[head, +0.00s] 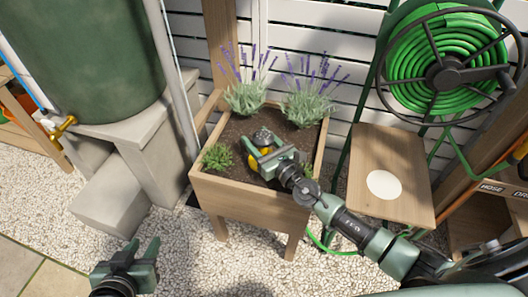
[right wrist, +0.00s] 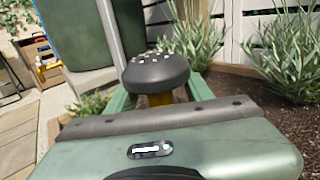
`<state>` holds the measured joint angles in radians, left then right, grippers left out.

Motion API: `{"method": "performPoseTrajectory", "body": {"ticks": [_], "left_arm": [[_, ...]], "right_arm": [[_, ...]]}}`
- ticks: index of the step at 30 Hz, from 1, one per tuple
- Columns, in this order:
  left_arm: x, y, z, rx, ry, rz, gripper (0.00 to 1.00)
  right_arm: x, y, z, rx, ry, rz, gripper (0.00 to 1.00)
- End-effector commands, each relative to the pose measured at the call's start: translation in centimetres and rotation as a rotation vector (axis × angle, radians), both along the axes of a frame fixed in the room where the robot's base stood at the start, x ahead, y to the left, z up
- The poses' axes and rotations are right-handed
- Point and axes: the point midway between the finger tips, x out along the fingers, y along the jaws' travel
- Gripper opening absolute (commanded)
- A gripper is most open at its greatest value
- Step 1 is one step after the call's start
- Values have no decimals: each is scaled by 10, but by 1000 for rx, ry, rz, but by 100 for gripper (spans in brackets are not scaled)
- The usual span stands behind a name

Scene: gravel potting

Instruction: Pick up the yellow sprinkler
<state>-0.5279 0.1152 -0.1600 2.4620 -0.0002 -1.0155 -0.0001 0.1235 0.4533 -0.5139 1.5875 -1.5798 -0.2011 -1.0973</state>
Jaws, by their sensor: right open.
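The yellow sprinkler (head: 264,137) stands in the soil of the wooden planter box (head: 245,196), with a dark round head over a yellow body. My right gripper (head: 270,160) reaches into the planter from the right, and its open fingers are at the sprinkler. In the right wrist view the sprinkler's dark, white-dotted head (right wrist: 156,72) stands above the gap between the two green fingers (right wrist: 160,97). Its yellow body shows between them, and the lower part is hidden behind the gripper. My left gripper (head: 138,256) is open and empty above the gravel at the lower left.
Lavender plants (head: 308,100) stand at the back of the planter, and a small green plant (head: 217,157) at its front left. A green hose reel (head: 452,75) and a wooden stand (head: 395,195) are to the right. A green tank (head: 85,55) on concrete blocks stands left.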

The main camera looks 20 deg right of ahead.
Motion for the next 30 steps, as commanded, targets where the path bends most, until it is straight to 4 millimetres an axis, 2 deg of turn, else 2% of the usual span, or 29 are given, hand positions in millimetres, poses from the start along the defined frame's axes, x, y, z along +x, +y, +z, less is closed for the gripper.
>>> {"method": "performPoseTrajectory", "body": {"ticks": [6, 8, 12, 30], "left_arm": [[0, 0, 0, 0, -2, 0, 34], [0, 0, 0, 0, -2, 0, 34], [0, 0, 0, 0, -2, 0, 34], [-5, 1, -3, 7, 34, 1, 34]], "right_arm": [[1, 0, 0, 0, 1, 0, 51], [1, 0, 0, 0, 0, 0, 37], [1, 0, 0, 0, 0, 0, 0], [3, -2, 5, 1, -3, -1, 0]]}}
